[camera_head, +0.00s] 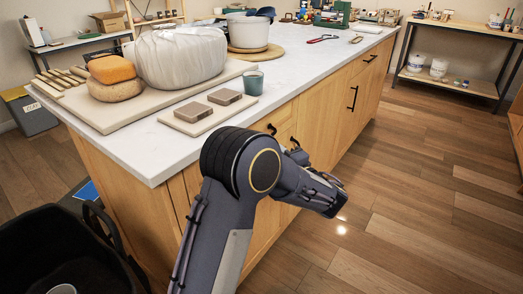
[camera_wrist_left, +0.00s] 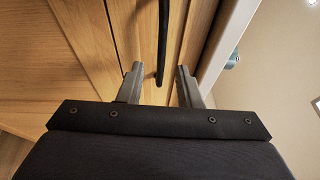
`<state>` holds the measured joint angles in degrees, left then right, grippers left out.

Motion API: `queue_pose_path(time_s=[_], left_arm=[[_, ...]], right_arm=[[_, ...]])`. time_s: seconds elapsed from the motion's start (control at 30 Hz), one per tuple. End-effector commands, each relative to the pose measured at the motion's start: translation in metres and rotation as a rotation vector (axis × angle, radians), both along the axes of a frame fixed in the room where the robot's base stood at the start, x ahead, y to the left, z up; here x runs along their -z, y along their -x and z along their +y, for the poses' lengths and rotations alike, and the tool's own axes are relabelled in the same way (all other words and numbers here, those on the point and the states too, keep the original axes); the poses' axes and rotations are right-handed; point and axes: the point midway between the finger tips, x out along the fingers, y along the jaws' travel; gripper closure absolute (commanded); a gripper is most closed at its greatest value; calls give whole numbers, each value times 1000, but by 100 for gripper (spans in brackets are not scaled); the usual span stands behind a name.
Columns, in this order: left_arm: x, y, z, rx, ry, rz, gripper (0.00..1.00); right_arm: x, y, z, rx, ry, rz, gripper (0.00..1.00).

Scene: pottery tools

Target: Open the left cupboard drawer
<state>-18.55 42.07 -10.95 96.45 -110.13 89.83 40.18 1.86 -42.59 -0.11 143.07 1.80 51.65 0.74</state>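The wooden cupboard (camera_head: 322,128) stands under a white worktop. Black handles (camera_head: 353,98) show on its front; a handle (camera_head: 272,129) near its left end shows just above my arm. Most of the left end's front is hidden behind my arm. My left gripper (camera_head: 332,200) is in front of the cupboard, its fingertips small and partly hidden in the head view. In the left wrist view its fingers (camera_wrist_left: 160,85) are apart, with a black bar handle (camera_wrist_left: 163,40) between them in the picture. I cannot tell whether they touch it. My right gripper is not in view.
On the worktop (camera_head: 290,88) are a board with a wrapped lump (camera_head: 180,57), a teal cup (camera_head: 253,83) and two small blocks on a tile (camera_head: 194,120). A black bin (camera_head: 65,250) stands at lower left. The wooden floor (camera_head: 420,210) to the right is clear.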

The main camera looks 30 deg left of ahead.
Motion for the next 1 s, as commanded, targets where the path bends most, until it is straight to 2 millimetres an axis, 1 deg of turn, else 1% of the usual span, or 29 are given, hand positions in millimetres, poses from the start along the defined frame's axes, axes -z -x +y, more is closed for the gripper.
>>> queue_pose_path(time_s=[0.03, 0.13, 0.23, 0.43, 0.6, 0.73, 0.97, 1.0], left_arm=[[6, -8, -8, 24, -32, -15, 68], [5, -16, -9, 42, -58, -31, 68], [2, -21, 2, 43, -62, -33, 68], [0, -36, 32, 41, -59, -30, 68], [-3, -45, 49, 43, -59, -30, 68], [-3, -48, 55, 44, -59, -27, 68], [-3, -49, 56, 44, -59, -27, 68], [-3, -49, 56, 44, -59, -27, 71]], right_arm=[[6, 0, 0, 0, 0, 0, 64], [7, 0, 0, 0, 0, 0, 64], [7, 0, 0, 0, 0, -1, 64], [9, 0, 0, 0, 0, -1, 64], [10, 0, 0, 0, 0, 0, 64], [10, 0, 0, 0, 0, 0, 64], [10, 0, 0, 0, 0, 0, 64], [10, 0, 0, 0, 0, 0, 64]])
